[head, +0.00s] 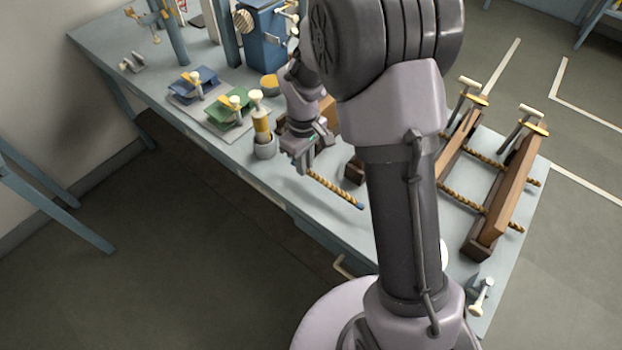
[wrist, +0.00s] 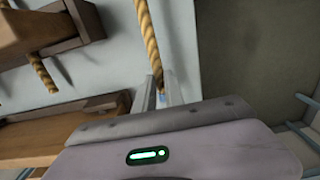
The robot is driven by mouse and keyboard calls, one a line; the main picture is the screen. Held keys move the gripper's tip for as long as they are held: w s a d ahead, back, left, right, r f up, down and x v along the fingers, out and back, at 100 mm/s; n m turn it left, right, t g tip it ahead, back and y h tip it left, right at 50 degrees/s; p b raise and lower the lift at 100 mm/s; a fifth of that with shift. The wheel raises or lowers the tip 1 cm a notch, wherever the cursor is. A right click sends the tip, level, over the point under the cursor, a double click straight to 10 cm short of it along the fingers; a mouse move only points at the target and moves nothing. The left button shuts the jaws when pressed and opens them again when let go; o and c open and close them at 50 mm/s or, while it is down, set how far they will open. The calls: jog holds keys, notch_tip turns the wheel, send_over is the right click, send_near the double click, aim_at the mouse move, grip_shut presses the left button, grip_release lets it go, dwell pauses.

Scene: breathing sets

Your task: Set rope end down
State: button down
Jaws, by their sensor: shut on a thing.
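A tan twisted rope (head: 335,190) runs from my gripper (head: 307,165) down to the right over the bench top, with a blue tip at its far end. In the wrist view the rope (wrist: 149,40) comes down from the top edge to between the two fingers of my gripper (wrist: 160,92). The fingers are shut on it, and a small blue patch shows between them. My gripper is over the bench (head: 285,192), near its front edge. Whether the rope touches the bench top I cannot tell. My arm hides part of the bench.
A wooden frame (head: 508,190) with rope rungs and clamps stands at the right. A grey cup (head: 265,148) holding a yellow-handled tool is left of my gripper. Blue and green clamp fixtures (head: 194,83) lie farther left. Wooden pieces (wrist: 50,130) show in the wrist view.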

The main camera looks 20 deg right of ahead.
jog(key=shift+f+b, duration=0.65)
jog(key=shift+f, duration=1.5)
jog(key=c, duration=1.4)
grip_release()
jog(key=shift+c, duration=0.2)
notch_tip(320, 180, up, 12)
jog(key=p, duration=0.4)
jog(key=shift+r, duration=0.15)
notch_tip(320, 180, up, 5)
jog(key=m+t, duration=0.1)
jog(key=m, duration=0.1)
send_over(305, 180)
jog(key=s, duration=0.2)
jog(key=s+a+r+m+t+y, duration=0.15)
jog(key=s+r+m, duration=0.25)
jog(key=s+r, duration=0.5)
jog(key=s+a+r+m+t, duration=0.25)
jog(key=s+m, duration=0.25)
jog(key=s, duration=0.6)
notch_tip(305, 180, down, 7)
jog(key=b, duration=0.7)
jog(key=shift+d+t, duration=0.25)
jog(key=shift+t, duration=0.15)
